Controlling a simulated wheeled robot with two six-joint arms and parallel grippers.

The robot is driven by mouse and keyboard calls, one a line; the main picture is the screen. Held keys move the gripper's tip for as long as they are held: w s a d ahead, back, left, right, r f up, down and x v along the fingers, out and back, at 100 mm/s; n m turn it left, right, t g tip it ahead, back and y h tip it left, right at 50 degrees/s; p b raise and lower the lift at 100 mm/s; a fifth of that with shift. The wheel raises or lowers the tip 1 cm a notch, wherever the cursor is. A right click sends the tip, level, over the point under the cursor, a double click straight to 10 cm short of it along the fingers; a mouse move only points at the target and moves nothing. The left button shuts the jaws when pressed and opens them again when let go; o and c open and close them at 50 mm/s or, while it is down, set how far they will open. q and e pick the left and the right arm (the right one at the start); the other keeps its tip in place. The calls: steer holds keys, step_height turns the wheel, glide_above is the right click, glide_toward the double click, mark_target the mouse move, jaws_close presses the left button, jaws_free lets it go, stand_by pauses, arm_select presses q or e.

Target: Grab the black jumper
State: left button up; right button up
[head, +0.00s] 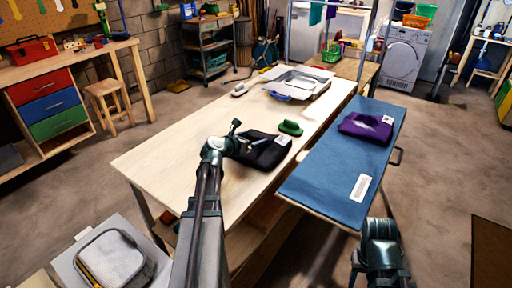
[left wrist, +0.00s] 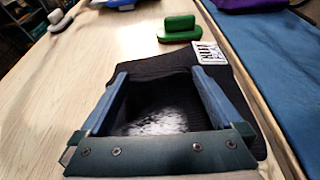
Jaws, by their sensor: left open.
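The black jumper (head: 268,156) lies folded on the right side of the pale wooden table, near its long edge. In the left wrist view the jumper (left wrist: 155,88) has a white printed tag at its far right corner and a whitish patch near me. My left gripper (head: 250,143) is over the jumper. In the left wrist view its two blue fingers (left wrist: 161,72) are spread apart with the dark cloth between and below them. I cannot tell whether they touch the cloth. My right arm shows at the bottom right of the head view, but its fingers do not show.
A green-handled brush (head: 290,128) lies just beyond the jumper. A purple garment (head: 367,127) lies on the blue board (head: 330,165) to the right. A white-handled brush (head: 239,89) and a grey tray (head: 300,84) are farther back. The table's left part (head: 170,150) is clear.

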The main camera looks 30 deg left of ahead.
arm_select(q)
steer(key=shift+w+f, duration=0.2)
steer(key=shift+w, duration=0.2)
steer(key=shift+s+r, duration=0.1)
jaws_close()
steer(key=shift+r+p, duration=0.8)
steer(key=shift+p, duration=0.05)
steer(key=shift+d+r+p, duration=0.2)
steer(key=shift+r+p, duration=0.4)
steer(key=shift+d+r+p, duration=0.2)
steer(key=shift+r+p, duration=0.35)
steer(key=shift+r, duration=0.05)
steer(key=w+d+r+p, duration=0.1)
steer(key=d, duration=1.4)
steer(key=shift+w, duration=0.15)
